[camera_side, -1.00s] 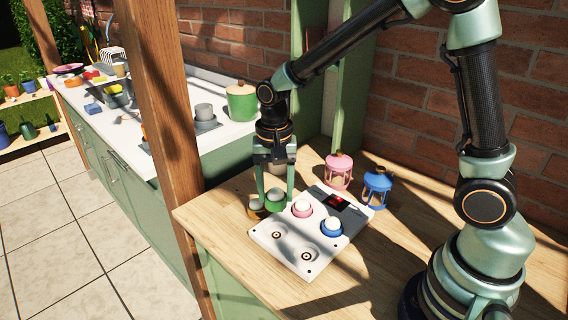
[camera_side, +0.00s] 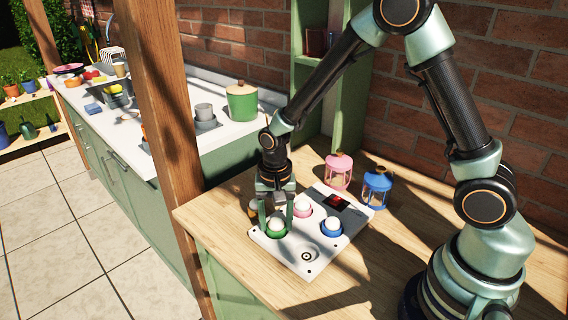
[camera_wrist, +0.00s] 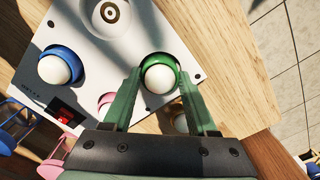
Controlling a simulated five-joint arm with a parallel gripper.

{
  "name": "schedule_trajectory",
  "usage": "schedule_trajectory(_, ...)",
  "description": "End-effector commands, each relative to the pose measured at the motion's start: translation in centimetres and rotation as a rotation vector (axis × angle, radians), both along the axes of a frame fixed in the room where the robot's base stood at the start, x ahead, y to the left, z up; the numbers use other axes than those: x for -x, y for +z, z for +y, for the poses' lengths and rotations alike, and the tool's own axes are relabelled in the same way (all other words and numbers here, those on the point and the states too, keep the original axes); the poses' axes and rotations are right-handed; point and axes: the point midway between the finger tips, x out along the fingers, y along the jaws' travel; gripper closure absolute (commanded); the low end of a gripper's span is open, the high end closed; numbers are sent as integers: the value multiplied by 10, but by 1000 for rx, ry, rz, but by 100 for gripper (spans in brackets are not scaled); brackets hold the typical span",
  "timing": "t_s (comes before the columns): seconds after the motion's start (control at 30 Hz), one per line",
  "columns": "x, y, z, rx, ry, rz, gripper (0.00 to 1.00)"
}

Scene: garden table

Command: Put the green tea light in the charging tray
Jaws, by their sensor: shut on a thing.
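The green tea light (camera_side: 276,227), a green cup with a white dome, is between the fingers of my gripper (camera_side: 276,217), which is shut on it. In the wrist view the green tea light (camera_wrist: 160,78) is upright between the two fingertips (camera_wrist: 160,72). It is at the near-left well of the white charging tray (camera_side: 269,245); I cannot tell whether it is seated or slightly above. The tray also holds a pink tea light (camera_side: 302,208) and a blue tea light (camera_side: 331,226). One front well (camera_side: 307,257) is empty.
An amber tea light (camera_side: 254,208) stands on the wooden table just behind the tray's left corner. A pink lantern (camera_side: 339,172) and a blue lantern (camera_side: 377,187) stand behind the tray. A wooden post (camera_side: 160,130) rises at the table's left.

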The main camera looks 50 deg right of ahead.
Motion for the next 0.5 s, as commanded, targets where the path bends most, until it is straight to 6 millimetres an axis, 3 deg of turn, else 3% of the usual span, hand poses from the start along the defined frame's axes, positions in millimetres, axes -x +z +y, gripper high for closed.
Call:
schedule_trajectory(0.47, 1, -13, 0, 0, 0, 1, 96)
schedule_trajectory(0.5, 1, -13, 0, 0, 0, 1, 38)
